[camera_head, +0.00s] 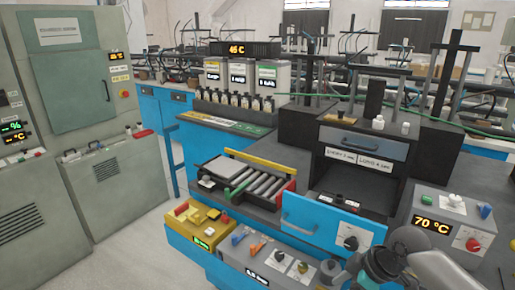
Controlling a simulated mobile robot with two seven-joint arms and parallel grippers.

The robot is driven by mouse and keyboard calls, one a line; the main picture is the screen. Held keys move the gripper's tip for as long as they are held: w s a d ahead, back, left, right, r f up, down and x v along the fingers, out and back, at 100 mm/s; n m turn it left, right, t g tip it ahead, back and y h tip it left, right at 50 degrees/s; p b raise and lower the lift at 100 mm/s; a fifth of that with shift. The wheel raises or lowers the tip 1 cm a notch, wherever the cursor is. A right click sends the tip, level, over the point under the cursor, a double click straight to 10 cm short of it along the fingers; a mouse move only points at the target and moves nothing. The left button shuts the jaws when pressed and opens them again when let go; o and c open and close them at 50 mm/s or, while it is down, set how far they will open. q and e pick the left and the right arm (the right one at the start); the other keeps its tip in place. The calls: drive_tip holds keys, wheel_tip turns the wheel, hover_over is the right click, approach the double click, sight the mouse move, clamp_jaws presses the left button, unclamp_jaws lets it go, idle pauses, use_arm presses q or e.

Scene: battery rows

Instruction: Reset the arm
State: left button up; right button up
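My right arm (440,255) comes in at the lower right, a light grey link with a dark joint, in front of the bench. The dark end around my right gripper (352,278) is low by the bottom edge, over the front of the grey control boxes. It is too small and cut off to tell whether its fingers are open or shut. My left arm and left gripper are not in view.
A 70 °C control box (450,225) is at the right. A roller tray (250,180) and yellow box (200,222) are left. Grey floor (135,225) is clear.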

drive_tip(key=s+d+f+m+h+b, duration=0.1)
drive_tip(key=s+d+f+m+b, duration=0.15)
drive_tip(key=f, duration=0.75)
drive_tip(key=s+d+f+m+h+b, duration=0.15)
drive_tip(key=s+f, duration=0.25)
drive_tip(key=f, duration=0.6)
drive_tip(key=s+d+f+m+h+b, duration=0.1)
drive_tip(key=s+f+m, duration=0.2)
drive_tip(key=f, duration=0.6)
use_arm(q)
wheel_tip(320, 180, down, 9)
drive_tip(key=b, duration=0.3)
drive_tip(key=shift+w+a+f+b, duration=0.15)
drive_tip(key=shift+b, duration=0.15)
use_arm(e)
drive_tip(key=s+a+f+m, duration=0.1)
drive_tip(key=s+f, duration=0.5)
drive_tip(key=s, duration=0.4)
drive_tip(key=s+a+f+g+h, duration=0.1)
drive_tip(key=s+a+f, duration=0.1)
drive_tip(key=s+f, duration=0.4)
drive_tip(key=s+a+f+m, duration=0.1)
drive_tip(key=s+f, duration=0.5)
drive_tip(key=s, duration=0.9)
drive_tip(key=shift+s+a+f+m+g, duration=0.25)
drive_tip(key=shift+s+f+m+g, duration=0.05)
drive_tip(key=shift+s, duration=0.05)
